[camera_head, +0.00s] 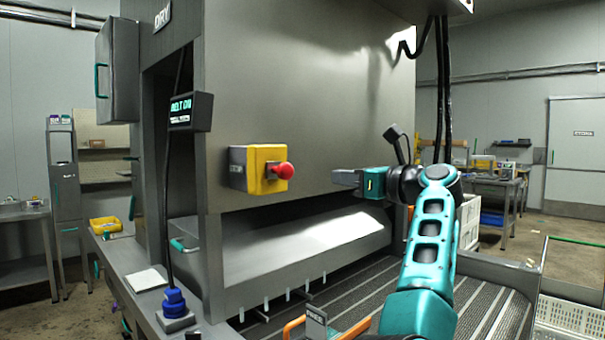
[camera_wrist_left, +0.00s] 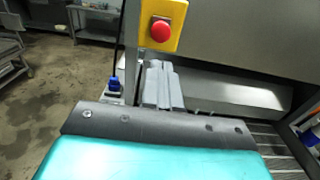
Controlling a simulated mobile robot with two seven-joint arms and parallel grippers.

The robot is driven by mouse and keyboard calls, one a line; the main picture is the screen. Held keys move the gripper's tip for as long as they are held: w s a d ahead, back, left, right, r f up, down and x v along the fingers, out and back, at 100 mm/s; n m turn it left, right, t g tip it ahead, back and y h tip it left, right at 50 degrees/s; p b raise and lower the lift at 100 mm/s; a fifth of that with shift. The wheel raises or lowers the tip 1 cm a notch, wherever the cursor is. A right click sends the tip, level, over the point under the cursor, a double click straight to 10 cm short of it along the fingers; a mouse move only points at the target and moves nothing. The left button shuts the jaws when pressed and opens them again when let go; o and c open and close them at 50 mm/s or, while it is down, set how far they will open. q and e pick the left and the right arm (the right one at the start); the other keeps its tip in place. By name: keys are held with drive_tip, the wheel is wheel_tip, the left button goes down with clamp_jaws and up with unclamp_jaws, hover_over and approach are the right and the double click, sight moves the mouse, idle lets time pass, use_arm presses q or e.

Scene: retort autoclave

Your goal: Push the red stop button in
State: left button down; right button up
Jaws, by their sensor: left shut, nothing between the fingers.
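The red stop button (camera_head: 283,171) is a round red mushroom head on a yellow box (camera_head: 262,169), fixed to the grey machine's front. It also shows in the left wrist view (camera_wrist_left: 161,31), on its yellow plate (camera_wrist_left: 175,12), just beyond and above the fingertips. My left gripper (camera_head: 338,178) is to the right of the button in the head view, at nearly the same height, with a visible gap between. Its grey fingers (camera_wrist_left: 161,68) are together and empty, pointing towards the button's box. My right gripper is in neither view.
The large grey machine housing (camera_head: 300,90) stands behind the button. A blue knob (camera_head: 174,302) stands on the ledge at left. The space between gripper and button looks clear.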

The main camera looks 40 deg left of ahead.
sight(287, 170)
use_arm(q)
drive_tip(key=a, duration=0.4)
drive_tip(key=a+p, duration=0.1)
drive_tip(key=a, duration=0.4)
drive_tip(key=w+a+p, duration=0.1)
drive_tip(key=a, duration=0.4)
drive_tip(key=shift+w, duration=0.1)
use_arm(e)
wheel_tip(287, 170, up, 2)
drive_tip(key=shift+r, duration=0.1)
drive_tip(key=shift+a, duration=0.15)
use_arm(q)
drive_tip(key=shift+a+r, duration=0.1)
drive_tip(key=shift+a, duration=0.8)
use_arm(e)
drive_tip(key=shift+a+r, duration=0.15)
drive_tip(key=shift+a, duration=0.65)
